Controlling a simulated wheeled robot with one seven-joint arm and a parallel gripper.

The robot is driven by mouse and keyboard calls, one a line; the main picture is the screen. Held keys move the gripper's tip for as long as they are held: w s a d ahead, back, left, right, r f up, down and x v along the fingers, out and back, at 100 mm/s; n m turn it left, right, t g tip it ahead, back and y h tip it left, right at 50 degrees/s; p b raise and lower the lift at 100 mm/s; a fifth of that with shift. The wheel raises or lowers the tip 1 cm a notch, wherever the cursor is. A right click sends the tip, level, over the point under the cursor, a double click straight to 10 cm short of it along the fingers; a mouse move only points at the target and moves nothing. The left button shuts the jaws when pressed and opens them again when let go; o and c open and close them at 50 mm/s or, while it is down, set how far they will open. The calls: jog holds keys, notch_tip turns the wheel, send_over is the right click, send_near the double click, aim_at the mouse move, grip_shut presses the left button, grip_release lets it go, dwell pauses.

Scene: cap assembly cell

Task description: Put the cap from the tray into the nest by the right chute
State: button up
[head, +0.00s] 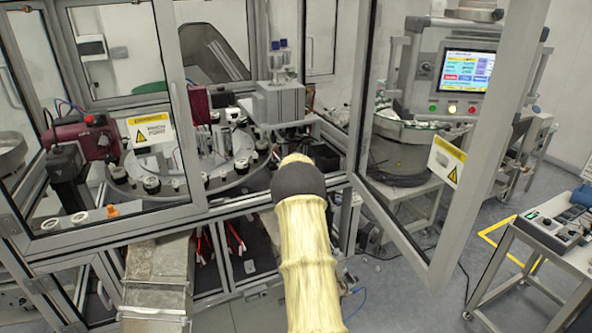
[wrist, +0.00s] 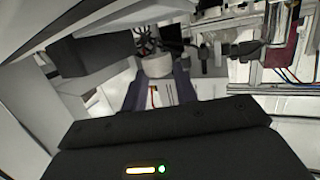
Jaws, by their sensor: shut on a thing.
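My gripper (wrist: 158,80) shows in the wrist view with its two dark fingers reaching forward. It is shut on a pale, round-sided piece, which looks like the cap (wrist: 157,66), held between the fingertips. In the head view my arm reaches into the cell's open front, and its dark wrist hides the gripper and the cap. A round dial (head: 215,184) with several dark nests (head: 152,184) lies left of the arm. I cannot tell which nest is by the right chute, and the right chute is not clearly visible.
A framed glass door (head: 447,160) stands open at the right. A glazed panel (head: 160,125) closes the left front. A grey block (head: 280,103) stands behind my wrist. White round parts (head: 80,217) and an orange part (head: 112,210) lie at the front left.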

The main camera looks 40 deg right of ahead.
jog(key=shift+w, duration=0.1)
jog(key=shift+f+p, duration=0.7)
jog(key=shift+f, duration=1.6)
jog(key=shift+f, duration=0.15)
jog(key=o, duration=0.7)
jog(key=shift+p, duration=0.6)
